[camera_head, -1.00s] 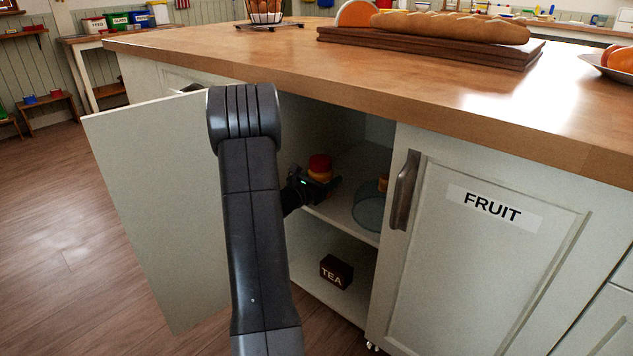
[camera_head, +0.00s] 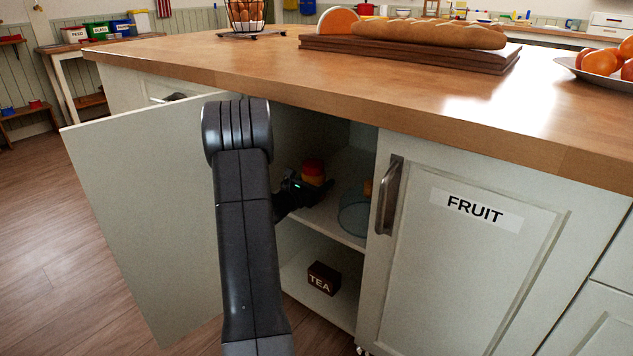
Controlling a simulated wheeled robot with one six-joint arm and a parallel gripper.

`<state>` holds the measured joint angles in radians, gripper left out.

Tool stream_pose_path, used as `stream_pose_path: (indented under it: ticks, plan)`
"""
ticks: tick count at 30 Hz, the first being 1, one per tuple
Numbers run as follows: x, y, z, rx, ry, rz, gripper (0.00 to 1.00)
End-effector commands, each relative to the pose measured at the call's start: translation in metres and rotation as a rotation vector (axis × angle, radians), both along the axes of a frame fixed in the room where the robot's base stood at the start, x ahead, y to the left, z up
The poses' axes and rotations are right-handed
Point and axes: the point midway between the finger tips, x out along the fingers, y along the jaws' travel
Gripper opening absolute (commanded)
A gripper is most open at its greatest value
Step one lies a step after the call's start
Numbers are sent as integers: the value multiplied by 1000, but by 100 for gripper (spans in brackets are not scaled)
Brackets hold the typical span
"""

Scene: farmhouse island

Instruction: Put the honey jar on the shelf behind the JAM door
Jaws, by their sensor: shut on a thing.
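The honey jar (camera_head: 313,167), with a red lid and amber body, is inside the open cupboard, above its upper shelf (camera_head: 330,219). My gripper (camera_head: 311,187) is shut on it. The gripper and arm hide the jar's lower part, so I cannot tell whether it touches the shelf. The cupboard door (camera_head: 145,220) stands swung open to the left; no label shows on its visible face. The word JAM is not visible.
A bluish glass bowl (camera_head: 354,216) stands right of the jar on the upper shelf, with a small orange thing (camera_head: 368,188) by it. A TEA box (camera_head: 323,278) sits on the lower shelf. The FRUIT door (camera_head: 460,265) is shut. The wooden countertop (camera_head: 230,62) overhangs the opening.

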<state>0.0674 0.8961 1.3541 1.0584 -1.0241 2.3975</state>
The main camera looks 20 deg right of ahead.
Motion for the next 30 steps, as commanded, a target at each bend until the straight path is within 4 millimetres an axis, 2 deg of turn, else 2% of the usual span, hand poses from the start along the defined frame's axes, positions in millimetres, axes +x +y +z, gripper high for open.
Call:
stream_pose_path:
  ticks: [18,19,21,22,28,30]
  plan:
    - [0,0,-10,-1,-2,0,25]
    - [0,0,-10,-2,-3,0,71]
    - [0,0,-10,-1,-2,0,84]
    - [0,0,-10,-1,-2,0,90]
    - [0,0,-10,-1,-1,0,90]
    - [0,0,-12,1,2,0,100]
